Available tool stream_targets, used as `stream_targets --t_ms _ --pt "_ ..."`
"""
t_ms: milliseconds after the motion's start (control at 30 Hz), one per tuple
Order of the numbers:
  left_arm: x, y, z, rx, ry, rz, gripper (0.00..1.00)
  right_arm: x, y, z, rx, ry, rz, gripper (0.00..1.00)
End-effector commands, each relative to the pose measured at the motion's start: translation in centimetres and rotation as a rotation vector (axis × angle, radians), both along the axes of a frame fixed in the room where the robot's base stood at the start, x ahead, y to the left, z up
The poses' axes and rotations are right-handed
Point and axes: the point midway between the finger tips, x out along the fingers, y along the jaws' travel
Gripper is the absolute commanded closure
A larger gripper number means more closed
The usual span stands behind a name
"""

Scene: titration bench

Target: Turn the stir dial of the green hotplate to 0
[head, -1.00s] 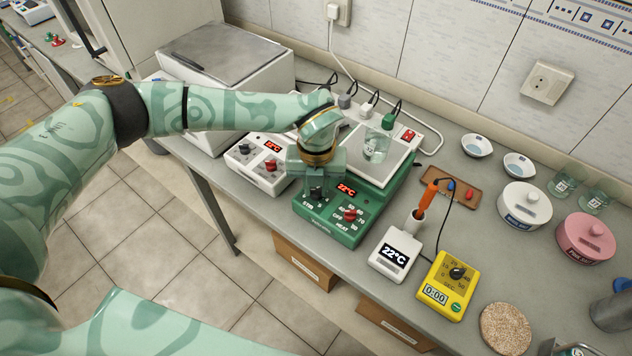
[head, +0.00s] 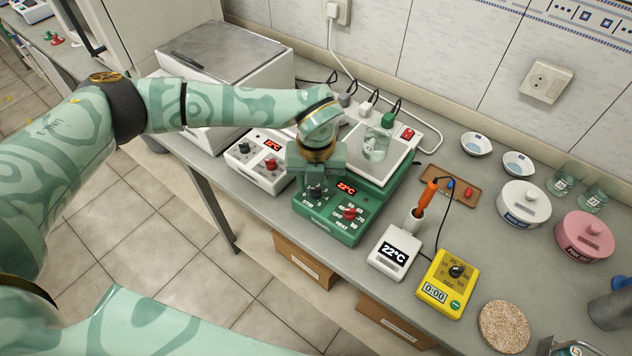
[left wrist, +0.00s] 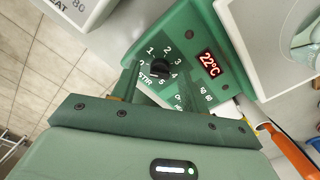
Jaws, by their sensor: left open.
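The green hotplate (head: 343,228) stands near the bench's front edge, with a white top plate, a red 22°C display and a red HEAT dial (head: 350,213). Its black STIR dial (head: 316,191) is at the left of its front panel. The dial (left wrist: 157,68) also shows in the left wrist view, with printed numbers around it; its exact setting is too small to read. My left gripper (head: 316,180) is open right above the dial, with a finger on either side of it. I cannot tell whether the fingers touch it. My right gripper is not in view.
A white hotplate (head: 257,176) stands close on the left. A glass beaker (head: 375,145) stands on the green hotplate's top plate. A thermometer box (head: 394,252) and a yellow timer (head: 447,283) stand on the right. Cables run behind.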

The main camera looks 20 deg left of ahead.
Motion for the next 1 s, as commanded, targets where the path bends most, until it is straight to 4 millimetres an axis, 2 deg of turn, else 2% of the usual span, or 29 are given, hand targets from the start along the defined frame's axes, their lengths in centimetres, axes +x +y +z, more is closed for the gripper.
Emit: stream_targets --t_ms 167,400,533,700,1000 --pt "0.1 0.0 4.0 -0.002 -0.006 -0.001 0.55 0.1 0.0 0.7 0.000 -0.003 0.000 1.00" --pt "0.1 0.0 10.5 0.000 -0.006 0.000 0.55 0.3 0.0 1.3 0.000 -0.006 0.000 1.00" --pt "0.1 0.0 13.2 -0.001 -0.005 -0.001 0.55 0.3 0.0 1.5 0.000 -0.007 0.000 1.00" --pt "0.1 0.0 15.2 0.000 -0.002 0.000 0.55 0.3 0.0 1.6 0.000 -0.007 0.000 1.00" --pt "0.1 0.0 15.6 0.000 -0.001 0.001 0.55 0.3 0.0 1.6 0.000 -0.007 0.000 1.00"
